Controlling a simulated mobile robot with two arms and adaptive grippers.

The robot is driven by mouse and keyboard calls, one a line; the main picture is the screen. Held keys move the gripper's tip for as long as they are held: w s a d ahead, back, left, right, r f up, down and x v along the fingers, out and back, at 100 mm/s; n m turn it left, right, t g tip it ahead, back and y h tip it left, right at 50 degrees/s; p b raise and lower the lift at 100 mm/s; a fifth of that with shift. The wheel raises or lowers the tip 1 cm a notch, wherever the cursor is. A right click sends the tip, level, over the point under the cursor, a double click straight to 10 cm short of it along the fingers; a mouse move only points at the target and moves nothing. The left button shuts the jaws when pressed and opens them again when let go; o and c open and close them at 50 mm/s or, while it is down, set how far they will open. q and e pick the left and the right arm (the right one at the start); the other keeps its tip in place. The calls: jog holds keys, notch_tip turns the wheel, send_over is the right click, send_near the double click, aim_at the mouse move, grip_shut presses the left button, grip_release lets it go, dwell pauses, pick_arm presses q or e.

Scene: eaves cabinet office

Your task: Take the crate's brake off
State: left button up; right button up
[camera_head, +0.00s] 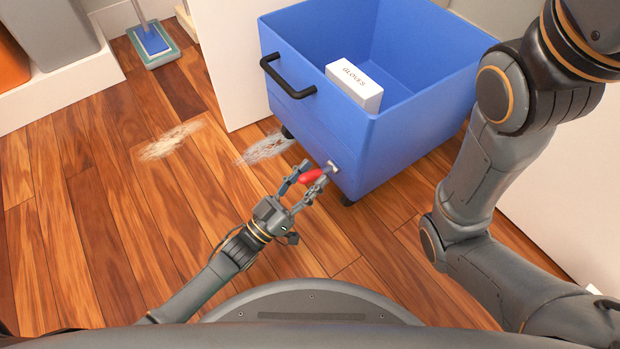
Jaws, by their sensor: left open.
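The blue crate (340,148) stands on the wooden floor on small dark casters, with a black handle (288,80) on its left side. The brake is a red lever (310,176) on a metal pivot low at the crate's near corner. My left gripper (312,173) is open, with its two fingers on either side of the red lever. I cannot tell whether either finger touches it. My right arm crosses the right side of the view, and its gripper is out of view.
A white box marked GLOVES (354,86) sits inside the crate. A white panel (225,70) stands close to the crate's left. Pale dusty patches (172,141) mark the floor. A blue mop head (152,41) lies at the upper left. Floor left of the crate is mostly clear.

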pick_arm(q)
jog(key=shift+w+d+r, duration=0.1)
jog(key=shift+w+d, duration=0.05)
grip_shut()
